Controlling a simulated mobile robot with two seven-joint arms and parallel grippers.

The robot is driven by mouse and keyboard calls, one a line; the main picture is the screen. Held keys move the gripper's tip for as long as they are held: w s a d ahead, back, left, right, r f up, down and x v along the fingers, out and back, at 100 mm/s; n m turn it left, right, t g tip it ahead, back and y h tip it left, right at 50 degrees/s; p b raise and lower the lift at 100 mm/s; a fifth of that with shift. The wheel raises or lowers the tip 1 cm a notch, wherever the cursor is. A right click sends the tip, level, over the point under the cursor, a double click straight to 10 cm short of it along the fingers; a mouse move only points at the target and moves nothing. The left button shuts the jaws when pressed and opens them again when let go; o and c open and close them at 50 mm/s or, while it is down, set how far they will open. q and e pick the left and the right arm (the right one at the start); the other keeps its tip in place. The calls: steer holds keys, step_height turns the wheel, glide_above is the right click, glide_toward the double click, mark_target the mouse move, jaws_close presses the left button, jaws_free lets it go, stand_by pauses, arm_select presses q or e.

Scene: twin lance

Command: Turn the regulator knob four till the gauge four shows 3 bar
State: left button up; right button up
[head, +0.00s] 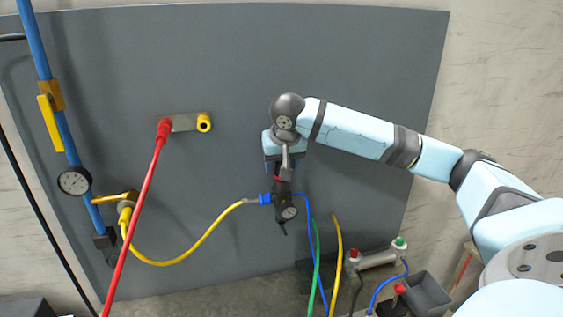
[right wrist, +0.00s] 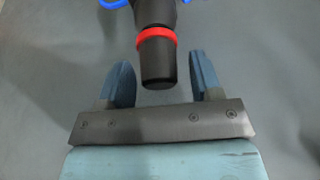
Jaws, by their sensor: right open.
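A dark regulator (head: 283,199) hangs in front of the grey panel, with a small round gauge (head: 289,213) on its lower part. The gauge's reading is too small to tell. The regulator's black knob (right wrist: 157,65) has a red ring and shows close up in the right wrist view. My right gripper (head: 276,172) is at the top of the regulator. In the right wrist view its two blue fingers (right wrist: 161,62) are open, one on each side of the knob, with visible gaps. No number label is legible. My left gripper is out of view.
A yellow hose (head: 190,255) joins the regulator from a blue pipe (head: 70,140) with a larger gauge (head: 74,181) at left. Blue, green and yellow hoses (head: 316,255) hang below. A grey bin (head: 428,293) stands lower right.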

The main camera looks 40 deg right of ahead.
steer(key=shift+s+r, duration=0.1)
steer(key=shift+c, duration=1.3)
steer(key=c, duration=0.6)
steer(key=shift+n, duration=0.7)
steer(key=shift+c, duration=0.2)
steer(key=o, duration=0.9)
steer(key=b+v, duration=0.1)
steer(key=v, duration=1.2)
steer(key=shift+s+d+r+b, duration=0.15)
steer(key=shift+s+r+b, duration=0.15)
steer(key=shift+b, duration=0.05)
